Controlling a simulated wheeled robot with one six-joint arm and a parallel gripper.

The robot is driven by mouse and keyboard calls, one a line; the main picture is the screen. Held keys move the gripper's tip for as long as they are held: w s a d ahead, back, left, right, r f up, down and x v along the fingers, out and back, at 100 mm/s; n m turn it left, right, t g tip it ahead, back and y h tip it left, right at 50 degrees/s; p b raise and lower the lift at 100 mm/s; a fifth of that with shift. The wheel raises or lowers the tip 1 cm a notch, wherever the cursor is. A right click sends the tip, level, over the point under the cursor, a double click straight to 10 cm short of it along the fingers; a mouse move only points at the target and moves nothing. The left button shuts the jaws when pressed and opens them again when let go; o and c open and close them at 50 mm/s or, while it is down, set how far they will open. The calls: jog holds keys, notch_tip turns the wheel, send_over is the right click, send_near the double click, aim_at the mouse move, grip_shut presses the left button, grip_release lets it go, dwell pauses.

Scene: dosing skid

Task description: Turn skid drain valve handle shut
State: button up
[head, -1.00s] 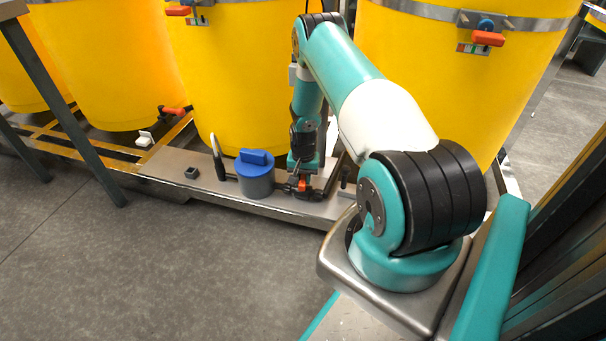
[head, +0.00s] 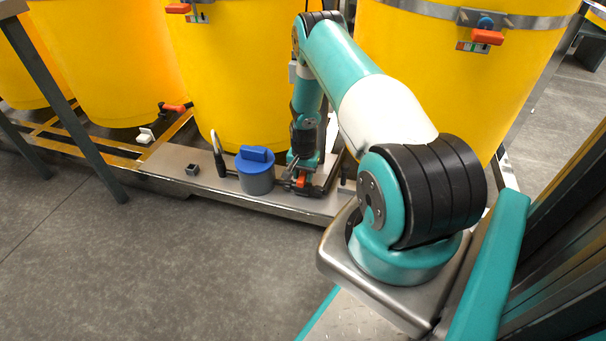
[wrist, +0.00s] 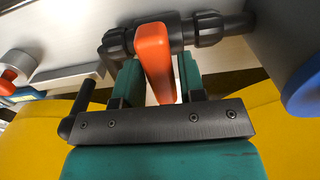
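The drain valve's orange handle (wrist: 154,60) stands on a dark pipe fitting (wrist: 208,30) in the wrist view. My gripper (wrist: 158,82) has its two teal fingers on either side of the handle. Narrow light gaps show beside the handle's lower part, so the fingers look open around it. I cannot tell whether either finger touches it. In the head view the orange handle (head: 302,181) shows low on the skid, just below my gripper (head: 298,176), which partly hides the valve.
A grey pot with a blue lid (head: 256,172) stands just left of the valve on the metal skid plate (head: 170,168). A black upright handle (head: 217,154) and a small dark block (head: 192,170) are further left. Yellow tanks (head: 235,80) rise behind. Floor in front is clear.

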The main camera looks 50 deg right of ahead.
aim_at(303, 173)
jog(key=shift+o, duration=0.9)
jog(key=shift+r, duration=0.1)
notch_tip(303, 173, up, 17)
jog(key=p, duration=0.6)
jog(key=shift+r+p, duration=0.15)
jog(key=shift+p, duration=0.2)
